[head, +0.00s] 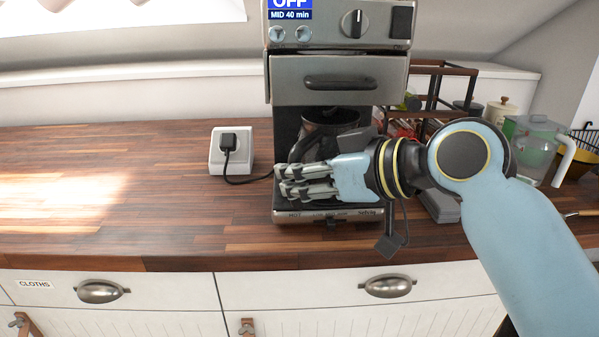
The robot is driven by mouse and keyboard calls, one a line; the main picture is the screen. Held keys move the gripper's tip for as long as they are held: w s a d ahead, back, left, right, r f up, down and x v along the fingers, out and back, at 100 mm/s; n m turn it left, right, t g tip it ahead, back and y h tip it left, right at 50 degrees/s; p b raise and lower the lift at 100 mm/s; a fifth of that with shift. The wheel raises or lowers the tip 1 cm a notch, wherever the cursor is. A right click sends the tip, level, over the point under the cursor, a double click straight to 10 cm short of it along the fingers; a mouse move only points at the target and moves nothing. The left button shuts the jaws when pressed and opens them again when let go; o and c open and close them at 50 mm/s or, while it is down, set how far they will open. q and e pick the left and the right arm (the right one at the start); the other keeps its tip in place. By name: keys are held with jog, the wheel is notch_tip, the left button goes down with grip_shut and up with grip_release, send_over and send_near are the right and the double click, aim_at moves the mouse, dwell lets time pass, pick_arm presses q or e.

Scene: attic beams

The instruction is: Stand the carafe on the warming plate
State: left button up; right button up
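The coffee machine (338,93) stands at the back of the counter. The dark glass carafe (335,118) is inside its bay, under the brewing housing. The carafe's black handle (298,149) curves forward and left. My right gripper (281,180) reaches in from the right, in front of the carafe, with fingers pointing left near the handle's lower end. The fingers lie close together; I cannot tell whether they hold the handle. The gripper hides the carafe's lower part and most of the warming plate, so contact between these two cannot be seen. My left gripper is out of view.
A white socket box (231,152) with a black plug and cord stands left of the machine. A dark rack (440,88), a canister (501,112) and a clear jug (537,145) stand to the right. The counter's left side (110,190) is clear.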

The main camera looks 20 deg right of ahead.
jog(key=o, duration=0.4)
jog(key=shift+r, duration=0.3)
jog(key=shift+p+v, duration=0.6)
jog(key=shift+v, duration=5.4)
jog(key=shift+f, duration=0.15)
